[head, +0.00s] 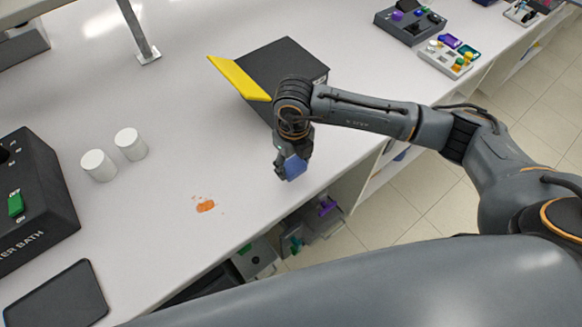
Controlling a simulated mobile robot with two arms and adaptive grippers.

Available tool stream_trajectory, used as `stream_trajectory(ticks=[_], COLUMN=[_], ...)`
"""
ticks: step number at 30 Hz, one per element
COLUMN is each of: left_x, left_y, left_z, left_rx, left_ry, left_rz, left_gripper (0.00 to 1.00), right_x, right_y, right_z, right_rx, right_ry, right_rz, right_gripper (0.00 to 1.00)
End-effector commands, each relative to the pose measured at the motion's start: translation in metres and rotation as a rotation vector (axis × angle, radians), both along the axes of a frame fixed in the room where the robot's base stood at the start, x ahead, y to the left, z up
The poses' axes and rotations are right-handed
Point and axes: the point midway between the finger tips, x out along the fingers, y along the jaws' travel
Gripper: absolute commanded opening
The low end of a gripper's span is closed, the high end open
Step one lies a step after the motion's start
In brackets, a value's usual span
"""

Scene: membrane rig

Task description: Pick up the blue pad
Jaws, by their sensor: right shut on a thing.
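The blue pad (295,166) is a small blue block at the end of my right arm in the head view. My right gripper (284,169) is shut on it. The gripper hangs near the front edge of the white bench, in front of a dark box. Part of the pad is hidden by the gripper, and I cannot tell how far above the bench it is. My left gripper is not in view.
An orange spill (205,206) lies on the bench (185,265). Two white cylinders (98,166) stand left of it. A dark box (290,62) with a raised yellow flap (238,79) is behind my right gripper. A water bath (35,200) stands at the left.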

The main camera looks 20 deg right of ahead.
Motion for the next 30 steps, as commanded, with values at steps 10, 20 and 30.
stream_trajectory(ticks=[10,20,30], left_x=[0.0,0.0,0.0], left_y=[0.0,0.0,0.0], left_z=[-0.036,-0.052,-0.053], left_rx=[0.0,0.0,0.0], left_ry=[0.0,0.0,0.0], left_rz=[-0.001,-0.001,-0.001], left_gripper=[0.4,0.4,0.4], right_x=[-0.066,-0.115,-0.125], right_y=[-0.018,-0.031,-0.034], right_z=[0.055,0.082,0.088], right_rx=[-0.001,0.0,-0.002], right_ry=[-0.004,-0.004,-0.002], right_rz=[0.004,0.001,-0.001], right_gripper=[0.37,0.37,0.37])
